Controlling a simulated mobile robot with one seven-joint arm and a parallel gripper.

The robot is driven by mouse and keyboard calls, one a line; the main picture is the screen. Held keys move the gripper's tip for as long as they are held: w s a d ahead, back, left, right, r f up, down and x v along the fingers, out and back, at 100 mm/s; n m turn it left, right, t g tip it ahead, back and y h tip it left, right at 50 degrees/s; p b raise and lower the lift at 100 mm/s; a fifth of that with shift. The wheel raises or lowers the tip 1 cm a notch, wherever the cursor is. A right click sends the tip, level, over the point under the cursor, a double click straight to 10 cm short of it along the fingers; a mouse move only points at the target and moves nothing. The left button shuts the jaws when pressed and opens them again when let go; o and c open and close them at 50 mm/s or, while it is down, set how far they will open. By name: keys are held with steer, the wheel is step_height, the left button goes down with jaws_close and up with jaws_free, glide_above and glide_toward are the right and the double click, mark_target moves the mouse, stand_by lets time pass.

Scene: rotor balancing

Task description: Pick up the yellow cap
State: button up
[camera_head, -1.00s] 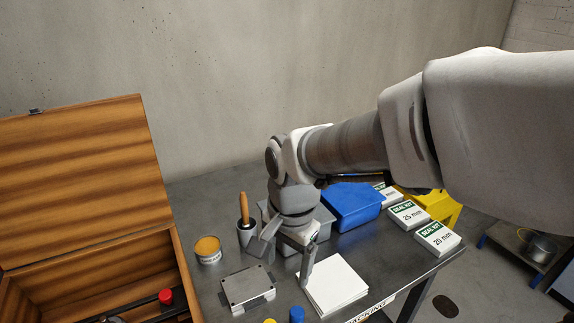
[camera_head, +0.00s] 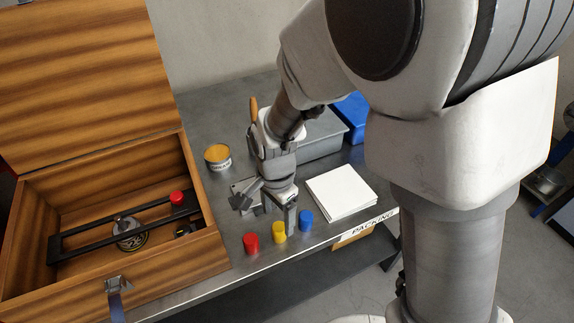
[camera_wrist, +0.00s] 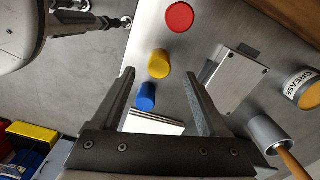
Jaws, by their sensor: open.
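The yellow cap (camera_head: 279,230) stands on the metal table near its front edge, between a red cap (camera_head: 251,243) and a blue cap (camera_head: 306,220). In the wrist view the yellow cap (camera_wrist: 159,64) lies ahead of and between the open fingers, with the blue cap (camera_wrist: 146,96) nearer and the red cap (camera_wrist: 179,17) farther. My gripper (camera_head: 266,207) is open and empty, above the table just behind the caps. It also shows in the wrist view (camera_wrist: 160,85).
A grey metal box (camera_wrist: 235,80) lies close beside my gripper. White sheets (camera_head: 341,191) lie to the right. A grease tin (camera_head: 217,157) and a grey bin (camera_head: 320,138) stand behind. An open wooden case (camera_head: 215,235), with another red-topped part (camera_head: 177,197) inside, stands left.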

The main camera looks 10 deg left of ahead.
mark_target(279, 226)
steer(key=shift+d+f+b, duration=0.1)
steer(key=shift+f+b, duration=0.3)
steer(key=shift+f, duration=2.4)
jaws_close()
steer(key=shift+r, duration=0.1)
